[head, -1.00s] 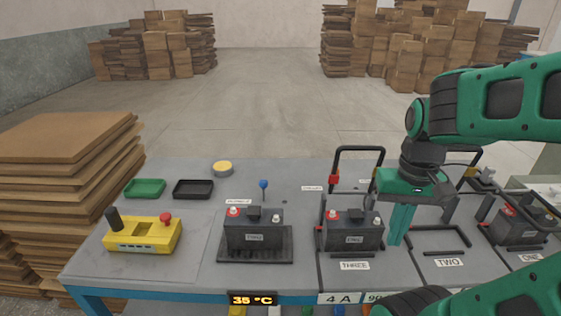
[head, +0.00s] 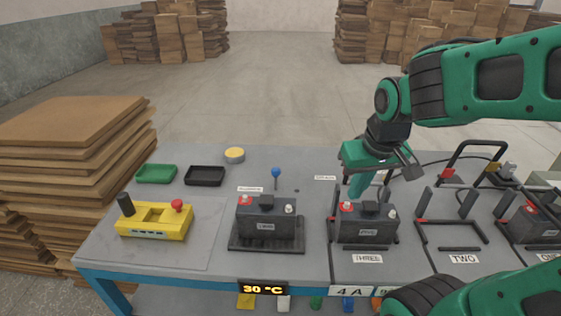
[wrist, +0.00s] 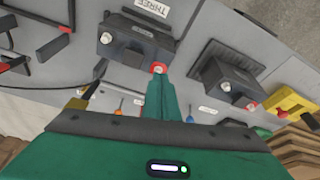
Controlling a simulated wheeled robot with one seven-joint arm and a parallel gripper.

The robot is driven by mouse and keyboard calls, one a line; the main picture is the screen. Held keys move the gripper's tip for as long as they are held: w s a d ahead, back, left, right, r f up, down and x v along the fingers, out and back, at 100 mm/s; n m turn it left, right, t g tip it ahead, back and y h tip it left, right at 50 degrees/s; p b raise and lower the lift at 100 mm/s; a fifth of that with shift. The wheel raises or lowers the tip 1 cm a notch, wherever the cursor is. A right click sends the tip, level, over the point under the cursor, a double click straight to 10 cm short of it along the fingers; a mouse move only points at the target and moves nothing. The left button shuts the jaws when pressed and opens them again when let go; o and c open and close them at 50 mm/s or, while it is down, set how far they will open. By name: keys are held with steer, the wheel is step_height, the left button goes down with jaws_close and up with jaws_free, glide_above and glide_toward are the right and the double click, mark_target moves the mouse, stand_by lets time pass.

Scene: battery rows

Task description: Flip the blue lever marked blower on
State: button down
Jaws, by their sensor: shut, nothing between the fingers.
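The blue lever (head: 276,173) has a round knob on a thin stem and stands upright on the table behind the left battery. A small white label (head: 250,189) is beside it at its left; its print is too small to read surely. A small blue shape in the wrist view (wrist: 190,118) looks like the same lever. My gripper (head: 356,192) is shut and empty. It points down just behind the battery at the THREE label, to the right of the lever and apart from it. In the wrist view its fingertips (wrist: 157,76) show close to that battery's red terminal.
The battery at THREE (head: 367,225) and the left battery (head: 266,222) stand in front. A raised black frame (head: 478,158) stands to the right. A yellow control box (head: 155,220), green tray (head: 156,174) and black tray (head: 205,176) are at left. The display (head: 262,288) reads 30 °C.

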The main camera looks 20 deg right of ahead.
steer(key=w+a+n+t, duration=0.1)
steer(key=w+a+n, duration=0.1)
steer(key=w+a, duration=0.25)
step_height(320, 180, up, 3)
steer(key=n+g+y, duration=0.2)
steer(key=g, duration=0.2)
glide_above(276, 178)
steer(key=s+d, duration=0.3)
steer(key=s, duration=0.1)
steer(key=w+d+f+n+g+y, duration=0.1)
steer(key=w+d+f+g, duration=0.1)
steer(key=w, duration=0.5)
steer(key=w+d+f+n+g+y, duration=0.1)
steer(key=w+d+f+g, duration=0.1)
steer(key=w, duration=0.4)
steer(key=shift+w+d+f+n, duration=0.4)
steer(key=shift+d+f, duration=0.15)
steer(key=shift+d, duration=0.75)
steer(key=shift+f, duration=0.1)
steer(key=x, duration=0.9)
steer(key=shift+s+a, duration=0.15)
steer(key=shift+a, duration=0.05)
steer(key=shift+s+a, duration=1)
steer(key=shift+a, duration=0.15)
steer(key=shift+s+a, duration=0.35)
steer(key=shift+a, duration=0.1)
